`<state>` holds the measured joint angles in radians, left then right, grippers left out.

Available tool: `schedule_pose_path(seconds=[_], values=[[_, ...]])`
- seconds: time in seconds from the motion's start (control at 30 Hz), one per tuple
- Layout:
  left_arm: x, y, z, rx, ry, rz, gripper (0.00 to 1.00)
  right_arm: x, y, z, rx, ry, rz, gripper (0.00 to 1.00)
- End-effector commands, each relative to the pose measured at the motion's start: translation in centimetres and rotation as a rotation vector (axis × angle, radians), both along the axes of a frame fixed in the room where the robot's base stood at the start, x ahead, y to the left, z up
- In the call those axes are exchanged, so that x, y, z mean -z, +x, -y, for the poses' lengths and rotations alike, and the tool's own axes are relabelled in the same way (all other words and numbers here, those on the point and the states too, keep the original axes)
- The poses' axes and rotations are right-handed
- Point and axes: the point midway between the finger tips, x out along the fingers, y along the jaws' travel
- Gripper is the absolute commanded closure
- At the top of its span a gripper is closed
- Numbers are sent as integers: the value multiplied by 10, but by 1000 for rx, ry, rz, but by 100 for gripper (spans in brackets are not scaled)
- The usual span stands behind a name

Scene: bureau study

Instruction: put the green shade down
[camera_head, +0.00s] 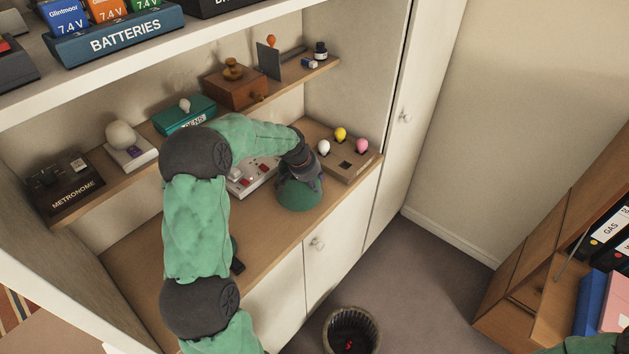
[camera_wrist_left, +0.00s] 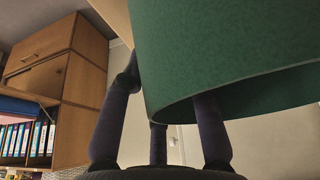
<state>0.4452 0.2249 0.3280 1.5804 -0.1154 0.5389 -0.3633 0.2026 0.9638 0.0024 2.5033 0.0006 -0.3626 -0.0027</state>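The green shade (camera_head: 300,195) is at my left gripper (camera_head: 301,166), over the front part of the wooden bureau top (camera_head: 262,223). In the left wrist view the shade (camera_wrist_left: 225,50) fills the upper right, with its open rim facing the camera. My left gripper's dark fingers (camera_wrist_left: 160,135) close around the shade's wall, one of them running up under the rim. I cannot tell whether the shade touches the bureau top.
A white switch panel (camera_head: 250,178) lies left of the shade, and a wooden block with coloured bulbs (camera_head: 345,158) stands just right of it. A shelf (camera_head: 125,172) behind holds a metronome box (camera_head: 66,187). A waste bin (camera_head: 351,332) stands on the floor below.

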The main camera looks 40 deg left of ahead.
Motion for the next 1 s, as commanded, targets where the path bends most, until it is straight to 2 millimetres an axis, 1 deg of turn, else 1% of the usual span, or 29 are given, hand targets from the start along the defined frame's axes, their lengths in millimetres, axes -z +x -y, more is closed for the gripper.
schedule_pose_path(seconds=[0.17, 0.27, 0.37, 0.5, 0.7, 0.83, 1.0], values=[[-4, 0, 0, 0, 0, 0, 69, -3, 0, 0, 0, 0, 0, 60], [-13, -3, -1, -1, 1, 2, 69, -4, 0, 0, 0, 0, 0, 60], [-29, -9, -2, -2, 1, 3, 69, -7, 0, 0, 0, 0, 0, 60], [-56, -20, -4, -1, 1, 4, 69, -11, 0, 0, 0, 0, 0, 60], [-90, -35, -7, 0, 1, 3, 69, -17, 0, 0, 0, 0, 0, 60], [-104, -41, -8, 0, 1, 2, 69, -18, 0, 0, 0, 0, 0, 60], [-113, -46, -8, 1, 0, 0, 69, -19, 0, 0, 0, 0, 0, 60]])
